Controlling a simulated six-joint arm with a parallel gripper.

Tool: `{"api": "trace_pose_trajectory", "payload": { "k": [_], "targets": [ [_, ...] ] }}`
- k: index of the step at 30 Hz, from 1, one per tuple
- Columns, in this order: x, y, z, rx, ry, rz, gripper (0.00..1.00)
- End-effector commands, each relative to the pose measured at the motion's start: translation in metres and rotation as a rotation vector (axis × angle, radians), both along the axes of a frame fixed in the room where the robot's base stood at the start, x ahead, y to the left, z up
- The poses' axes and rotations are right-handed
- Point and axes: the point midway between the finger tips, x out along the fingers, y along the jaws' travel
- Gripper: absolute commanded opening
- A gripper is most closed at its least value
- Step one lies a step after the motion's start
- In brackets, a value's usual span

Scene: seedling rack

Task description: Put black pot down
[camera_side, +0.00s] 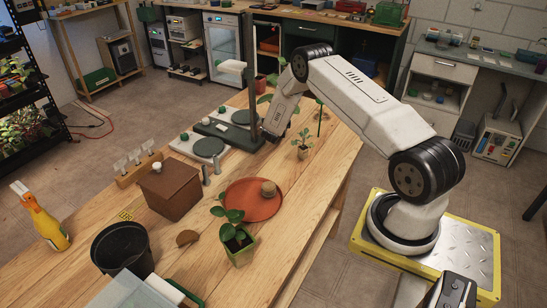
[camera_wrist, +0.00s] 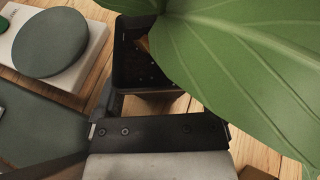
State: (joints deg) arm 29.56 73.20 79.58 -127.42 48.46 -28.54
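In the wrist view, a black pot (camera_wrist: 137,68) with dark soil stands just past my gripper (camera_wrist: 165,118). A large green leaf (camera_wrist: 245,60) hangs over its right side and hides part of the pot and jaw. I cannot tell whether the jaws touch the pot or whether its base rests on the table. In the side view my gripper (camera_side: 262,137) points down at the table's far part, beside a dark green stand; the pot there is mostly hidden by my arm. Green leaves (camera_side: 265,99) show behind it.
White scales with dark green pans (camera_side: 208,147) stand left of my gripper. A small seedling (camera_side: 302,143) is at its right. Nearer are a brown box (camera_side: 171,189), an orange saucer (camera_side: 250,208), a green-potted plant (camera_side: 238,247) and a large empty black pot (camera_side: 121,247).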

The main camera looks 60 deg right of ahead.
Motion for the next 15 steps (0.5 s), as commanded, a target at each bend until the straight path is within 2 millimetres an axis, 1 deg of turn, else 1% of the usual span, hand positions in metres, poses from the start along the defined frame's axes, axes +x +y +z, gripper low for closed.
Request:
{"api": "trace_pose_trajectory", "payload": {
  "k": [12,15],
  "targets": [
    [0.0000,-0.0001,0.0036,0.000,0.000,0.000,1.00],
    [-0.0012,0.0038,0.0048,0.001,0.001,0.000,1.00]
  ]
}}
